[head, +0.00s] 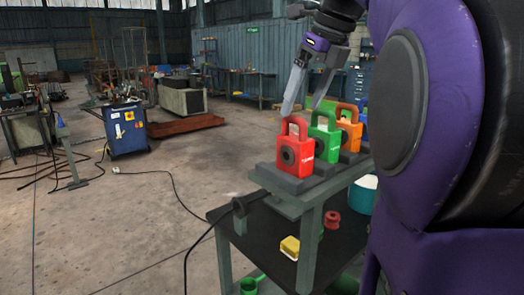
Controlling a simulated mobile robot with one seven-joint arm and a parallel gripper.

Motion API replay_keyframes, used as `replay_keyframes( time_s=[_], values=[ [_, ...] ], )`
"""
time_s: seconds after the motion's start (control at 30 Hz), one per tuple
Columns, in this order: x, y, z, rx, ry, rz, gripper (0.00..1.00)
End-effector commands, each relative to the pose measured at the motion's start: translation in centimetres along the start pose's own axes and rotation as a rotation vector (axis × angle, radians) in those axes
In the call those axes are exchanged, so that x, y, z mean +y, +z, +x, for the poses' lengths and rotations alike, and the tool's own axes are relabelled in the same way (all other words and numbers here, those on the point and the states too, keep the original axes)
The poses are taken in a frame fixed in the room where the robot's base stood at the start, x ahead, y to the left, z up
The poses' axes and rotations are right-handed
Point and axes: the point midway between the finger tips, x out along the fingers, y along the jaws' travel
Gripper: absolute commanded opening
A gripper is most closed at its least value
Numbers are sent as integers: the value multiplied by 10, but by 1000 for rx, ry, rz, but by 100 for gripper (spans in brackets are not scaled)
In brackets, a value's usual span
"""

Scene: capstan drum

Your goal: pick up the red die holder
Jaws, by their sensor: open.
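The red die holder (297,154) stands upright on a grey rack on top of a small stand. It is a block with a dark round hole in its front face and a loop handle on top. My gripper (307,108) is open and points down just above the red holder's handle, its left finger close to the handle's top. Whether a finger touches the handle cannot be told from this view. The gripper appears empty.
A green holder (324,142) and an orange holder (349,131) stand close behind the red one in a row. The stand (290,204) has a lower dark shelf with a yellow block (290,247) and a red ring piece (332,219). Open floor lies left.

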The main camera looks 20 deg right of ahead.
Motion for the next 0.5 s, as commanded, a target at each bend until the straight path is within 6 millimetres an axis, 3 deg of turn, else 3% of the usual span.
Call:
replay_keyframes(
  time_s=[0.27,0.5],
  values=[
    [0,0,23,0,0,-1,90],
    [1,0,60,2,2,-1,90]
  ],
)
